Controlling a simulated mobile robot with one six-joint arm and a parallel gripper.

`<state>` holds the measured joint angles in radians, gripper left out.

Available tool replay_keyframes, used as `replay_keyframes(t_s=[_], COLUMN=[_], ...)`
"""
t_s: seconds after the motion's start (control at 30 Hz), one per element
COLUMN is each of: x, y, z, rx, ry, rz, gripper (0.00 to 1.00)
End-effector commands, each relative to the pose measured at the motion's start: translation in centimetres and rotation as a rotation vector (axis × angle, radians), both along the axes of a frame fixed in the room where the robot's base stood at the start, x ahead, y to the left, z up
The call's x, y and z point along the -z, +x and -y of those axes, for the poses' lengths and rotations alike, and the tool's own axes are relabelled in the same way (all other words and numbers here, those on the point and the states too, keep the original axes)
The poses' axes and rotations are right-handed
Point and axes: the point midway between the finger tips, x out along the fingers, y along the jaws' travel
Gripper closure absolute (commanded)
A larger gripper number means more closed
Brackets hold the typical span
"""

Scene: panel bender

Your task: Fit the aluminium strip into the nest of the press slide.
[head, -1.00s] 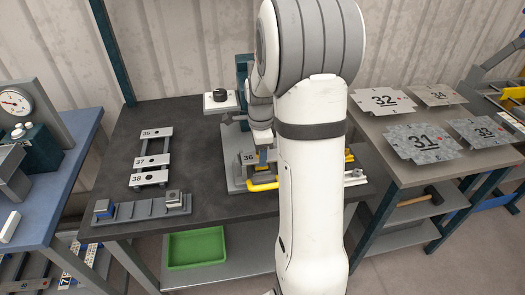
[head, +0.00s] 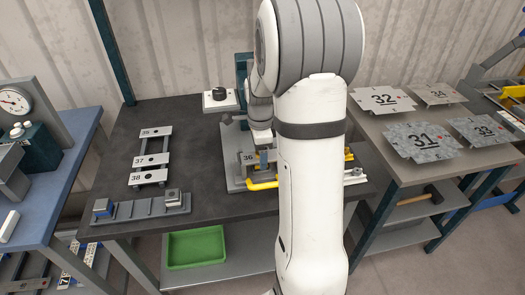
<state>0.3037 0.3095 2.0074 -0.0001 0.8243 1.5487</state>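An aluminium strip marked 36 (head: 248,157) lies at the press (head: 241,79) in the middle of the bench, its right part hidden by my arm. My gripper (head: 263,160) points down at this strip, just right of its number. My arm hides most of the fingers, so I cannot tell if they are closed on the strip. The nest of the slide is too small and covered to make out, and I cannot tell whether the strip is seated. Several more strips, such as 37 (head: 151,160) and 38 (head: 148,179), lie on a rack to the left.
A yellow bar (head: 262,186) runs in front of the press. A grey rail with blocks (head: 140,208) lies along the front left edge of the bench (head: 213,187). Numbered sheets (head: 421,140) lie on the right table. A green tray (head: 196,249) is on the shelf below.

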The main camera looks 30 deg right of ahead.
Motion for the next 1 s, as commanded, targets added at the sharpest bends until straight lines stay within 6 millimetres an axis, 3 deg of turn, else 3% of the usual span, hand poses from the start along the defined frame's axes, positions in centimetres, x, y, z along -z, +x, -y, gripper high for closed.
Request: replay_keyframes(t_s=[0.27, 0.7, 1.0], x=[-0.8, -7.3, -7.8], y=[0.0, -0.1, -0.2], z=[0.0, 0.0, 0.0], rx=[0.000, 0.000, 0.000], ry=[-0.001, -0.001, 0.000], rz=[0.003, 0.002, 0.000], gripper=[0.30, 0.30, 0.30])
